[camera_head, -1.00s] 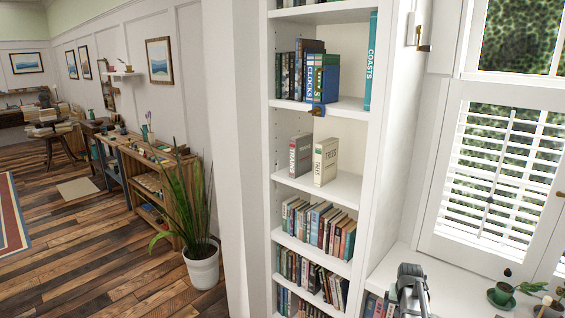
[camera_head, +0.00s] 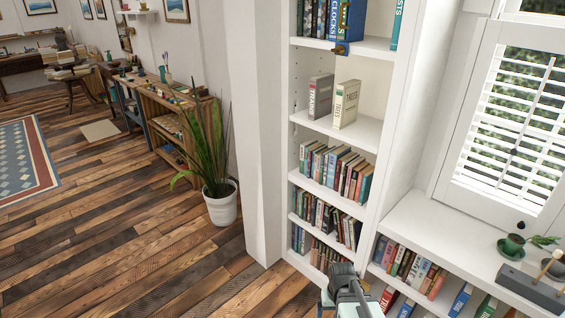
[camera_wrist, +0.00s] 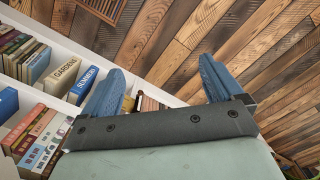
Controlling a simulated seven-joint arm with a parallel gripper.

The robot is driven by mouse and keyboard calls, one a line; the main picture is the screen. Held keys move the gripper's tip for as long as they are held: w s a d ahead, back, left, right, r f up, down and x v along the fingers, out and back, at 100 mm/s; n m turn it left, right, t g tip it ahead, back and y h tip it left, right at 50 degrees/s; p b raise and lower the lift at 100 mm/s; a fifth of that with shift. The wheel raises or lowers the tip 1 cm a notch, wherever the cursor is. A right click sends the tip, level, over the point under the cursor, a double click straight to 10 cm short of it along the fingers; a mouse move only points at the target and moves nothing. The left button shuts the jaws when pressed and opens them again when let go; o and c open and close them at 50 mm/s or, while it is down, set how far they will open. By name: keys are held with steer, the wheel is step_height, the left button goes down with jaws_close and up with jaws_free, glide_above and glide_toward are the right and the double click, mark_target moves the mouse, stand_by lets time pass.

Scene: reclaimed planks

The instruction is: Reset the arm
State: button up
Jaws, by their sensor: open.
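My gripper shows in the wrist view (camera_wrist: 160,88) with its two blue fingers spread wide apart. No object is between the fingers; wood floor and part of a low bookshelf show beyond them. In the head view, part of my arm (camera_head: 348,290) is at the bottom edge, in front of the white bookshelf. The fingertips cannot be made out there.
A tall white bookshelf (camera_head: 280,140) stands in the middle, with several rows of books. A low shelf with a white top (camera_head: 450,228) runs below the shuttered window. A potted plant (camera_head: 221,208) stands on the wood floor (camera_head: 130,255), which is largely open at left.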

steer(key=s+f+g, duration=0.3)
steer(key=s+f, duration=0.8)
steer(key=s, duration=0.1)
steer(key=s+f+g, duration=0.1)
steer(key=s+f, duration=0.1)
steer(key=s, duration=0.3)
steer(key=s+f+g, duration=0.1)
steer(key=s+f, duration=0.2)
steer(key=s, duration=0.2)
steer(key=s+f+g, duration=0.1)
steer(key=s+f, duration=0.1)
steer(key=s, duration=0.4)
steer(key=shift+s+f, duration=0.1)
steer(key=shift+f, duration=0.2)
steer(key=shift+c, duration=0.2)
